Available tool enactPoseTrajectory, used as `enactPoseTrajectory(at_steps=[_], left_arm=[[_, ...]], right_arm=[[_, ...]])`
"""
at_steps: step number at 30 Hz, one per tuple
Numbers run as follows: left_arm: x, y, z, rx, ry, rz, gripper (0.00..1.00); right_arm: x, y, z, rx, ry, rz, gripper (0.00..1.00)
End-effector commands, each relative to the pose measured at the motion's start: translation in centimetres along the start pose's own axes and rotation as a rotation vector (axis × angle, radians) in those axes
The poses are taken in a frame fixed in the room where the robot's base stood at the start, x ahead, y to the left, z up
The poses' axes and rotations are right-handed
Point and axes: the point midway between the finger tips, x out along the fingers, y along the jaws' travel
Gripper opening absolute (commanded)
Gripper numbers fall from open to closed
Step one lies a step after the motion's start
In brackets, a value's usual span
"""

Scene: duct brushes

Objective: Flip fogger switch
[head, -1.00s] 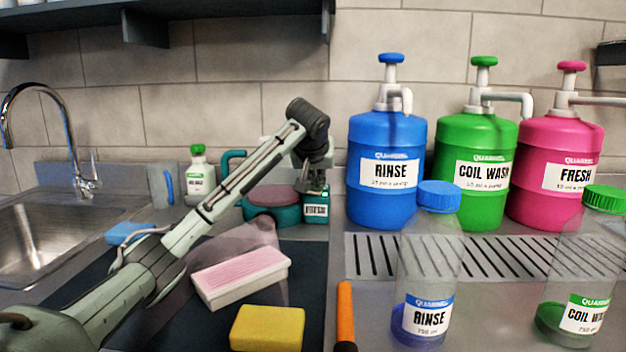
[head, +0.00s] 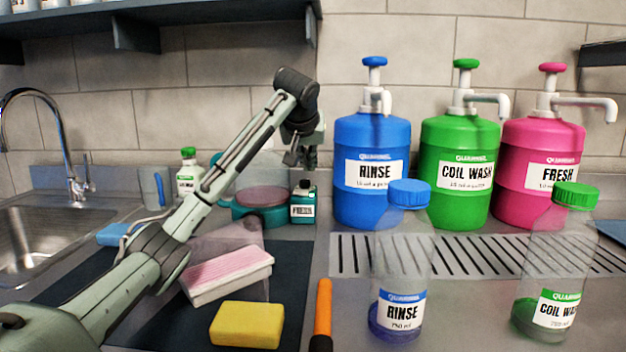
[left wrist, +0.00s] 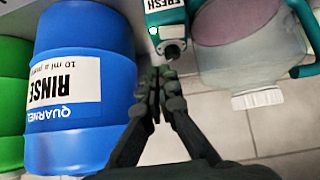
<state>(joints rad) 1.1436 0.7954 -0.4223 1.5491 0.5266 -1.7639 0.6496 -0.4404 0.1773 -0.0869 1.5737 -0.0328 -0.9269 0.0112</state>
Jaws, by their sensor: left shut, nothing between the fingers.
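The teal fogger (head: 251,209) stands at the back of the counter, with a rounded translucent tank and a pinkish disc. Its tank (left wrist: 250,65) also shows in the left wrist view. A teal FRESH-labelled part (head: 303,212) with a dark top is at its right; I cannot tell whether they are joined. In the left wrist view this part (left wrist: 166,18) shows a small green spot in a pale ring. I cannot pick out the switch for certain. My left gripper (head: 291,159) is shut and empty, above the FRESH part and apart from it. My right gripper is out of view.
Blue RINSE (head: 371,206), green COIL WASH (head: 459,210) and pink FRESH (head: 545,209) pump drums stand to the right. Clear bottles stand before them. A pink-topped brush block (head: 228,277), yellow sponge (head: 246,325) and orange-handled tool (head: 323,308) lie in front. A sink (head: 50,245) is at left.

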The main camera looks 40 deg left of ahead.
Motion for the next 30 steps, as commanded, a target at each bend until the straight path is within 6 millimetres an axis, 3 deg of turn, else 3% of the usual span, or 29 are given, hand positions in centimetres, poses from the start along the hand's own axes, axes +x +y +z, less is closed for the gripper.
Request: enactPoseTrajectory(at_steps=[6,12,30], left_arm=[[-4.8,0.5,0.0,-0.002,0.005,0.001,0.00],[-7.1,0.7,0.0,-0.004,0.004,-0.001,0.00],[-8.1,0.0,-0.2,0.066,0.010,-0.076,0.00]], right_arm=[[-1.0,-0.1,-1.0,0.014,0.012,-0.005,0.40],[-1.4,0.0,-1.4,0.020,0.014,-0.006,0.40],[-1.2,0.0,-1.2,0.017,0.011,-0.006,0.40]])
